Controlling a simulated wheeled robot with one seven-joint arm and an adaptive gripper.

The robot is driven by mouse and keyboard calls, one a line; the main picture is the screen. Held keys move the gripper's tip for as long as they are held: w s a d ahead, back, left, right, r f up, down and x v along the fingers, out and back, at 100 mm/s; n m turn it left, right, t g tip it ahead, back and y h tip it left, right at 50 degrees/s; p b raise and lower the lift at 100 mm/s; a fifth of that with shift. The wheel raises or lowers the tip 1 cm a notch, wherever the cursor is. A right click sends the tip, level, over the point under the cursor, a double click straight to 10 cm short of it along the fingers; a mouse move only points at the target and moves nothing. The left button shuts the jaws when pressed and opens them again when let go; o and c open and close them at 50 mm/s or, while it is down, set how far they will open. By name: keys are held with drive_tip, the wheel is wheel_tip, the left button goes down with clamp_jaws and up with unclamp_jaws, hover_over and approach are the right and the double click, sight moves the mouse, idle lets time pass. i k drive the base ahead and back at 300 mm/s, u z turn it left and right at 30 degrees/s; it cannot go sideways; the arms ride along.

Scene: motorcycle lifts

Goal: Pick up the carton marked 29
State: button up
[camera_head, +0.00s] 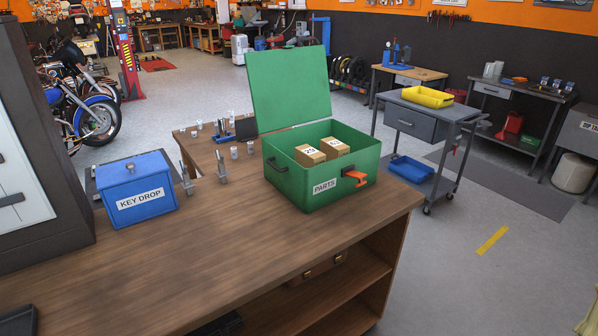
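The carton marked 29 (310,162) is a small brown box with a white label on top. It sits inside the open green PARTS box (300,195), on the left of a second brown carton (337,151) whose number I cannot read surely. The PARTS box stands on the wooden counter with its green lid (289,88) raised upright at the back. The box walls hide the lower parts of both cartons. My gripper is not in view.
An orange latch (355,177) sticks out from the PARTS box front. A blue KEY DROP box (136,190) and small metal parts (222,168) stand to its left. The counter's front (230,250) is clear. A grey cart (418,122) stands at right.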

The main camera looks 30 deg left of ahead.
sight(308, 156)
drive_tip(key=u, duration=1.4)
